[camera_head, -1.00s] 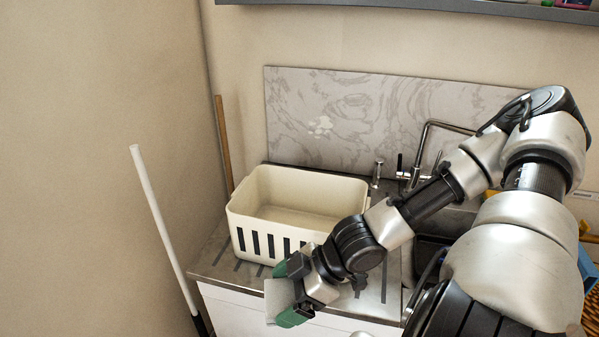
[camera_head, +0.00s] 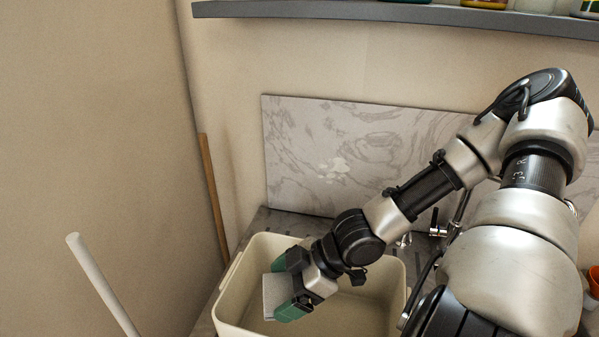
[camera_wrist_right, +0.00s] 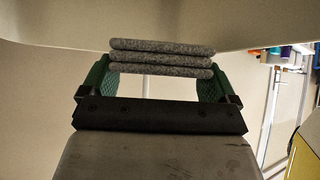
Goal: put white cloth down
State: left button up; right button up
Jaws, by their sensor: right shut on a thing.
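The white cloth (camera_head: 278,294) is a folded, light grey-white stack between the green fingertips of my right gripper (camera_head: 284,291). In the right wrist view the cloth (camera_wrist_right: 161,57) shows as several flat grey layers, with a green finger of the right gripper (camera_wrist_right: 155,75) on each side. The right gripper is shut on it. In the head view the cloth is over the left part of a cream basket (camera_head: 238,279). I cannot tell how far it is above the basket's floor. My left gripper is out of view.
The basket stands on a grey counter (camera_head: 287,222) against a marbled backsplash panel (camera_head: 310,150). A tap is partly hidden behind my right arm. A shelf (camera_head: 380,11) with jars runs along the top. A white pole (camera_head: 97,275) and a wooden stick (camera_head: 212,195) stand at the left.

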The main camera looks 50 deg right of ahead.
jog(key=f, duration=0.3)
jog(key=f+b, duration=0.1)
jog(key=f, duration=0.3)
jog(key=f+b, duration=0.1)
jog(key=f, duration=0.2)
jog(key=shift+s+a+f, duration=0.2)
jog(key=shift+s+f, duration=0.05)
jog(key=shift+f, duration=1.25)
notch_tip(320, 180, down, 3)
jog(key=shift+f, duration=0.4)
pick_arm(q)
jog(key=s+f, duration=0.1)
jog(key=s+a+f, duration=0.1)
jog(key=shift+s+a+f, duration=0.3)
